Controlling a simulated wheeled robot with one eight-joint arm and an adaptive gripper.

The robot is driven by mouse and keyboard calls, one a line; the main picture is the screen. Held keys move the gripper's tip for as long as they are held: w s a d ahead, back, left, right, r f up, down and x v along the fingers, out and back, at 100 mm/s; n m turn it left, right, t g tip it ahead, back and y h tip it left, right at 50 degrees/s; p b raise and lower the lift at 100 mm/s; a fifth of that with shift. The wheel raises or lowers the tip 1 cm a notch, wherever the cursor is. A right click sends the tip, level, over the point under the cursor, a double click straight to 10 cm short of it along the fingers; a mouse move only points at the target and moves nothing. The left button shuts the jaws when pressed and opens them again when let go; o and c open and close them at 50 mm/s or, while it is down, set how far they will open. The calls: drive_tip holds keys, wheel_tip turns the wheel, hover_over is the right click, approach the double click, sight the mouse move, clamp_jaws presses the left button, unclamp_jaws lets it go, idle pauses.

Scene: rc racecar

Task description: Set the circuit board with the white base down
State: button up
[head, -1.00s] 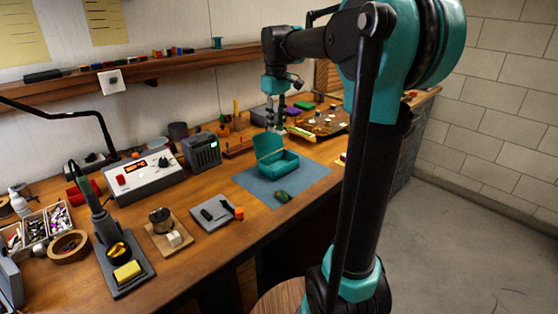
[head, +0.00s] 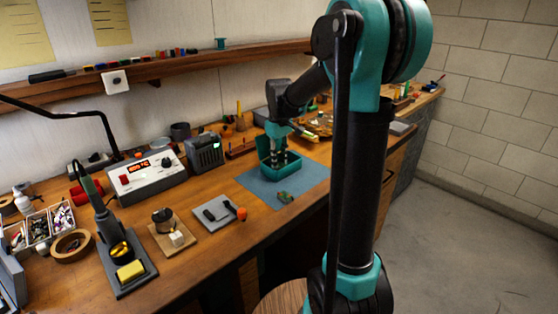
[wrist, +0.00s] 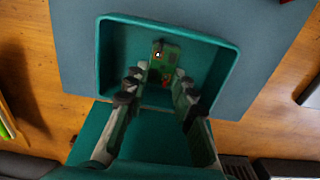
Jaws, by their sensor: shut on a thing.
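My gripper (head: 279,160) points down into the open teal box (head: 294,168). In the wrist view its fingers (wrist: 160,84) stand apart around a green circuit board (wrist: 164,58) and are shut on it, inside the walls of the teal box (wrist: 228,50). The board's white base cannot be made out, and I cannot tell whether the board touches the box floor. In the head view the gripper and the box wall hide the board.
The box stands on a blue-grey mat (head: 312,190). A small green part (head: 286,198) lies on the mat in front of it. A grey tray (head: 214,212) and an orange piece (head: 242,213) are to the left. A power supply (head: 146,178) stands farther left.

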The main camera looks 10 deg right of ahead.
sight(279, 163)
drive_tip(key=shift+f, duration=0.1)
drive_tip(key=o, duration=0.9)
wheel_tip(279, 163, up, 12)
drive_tip(key=shift+r, duration=0.15)
idle(0.3)
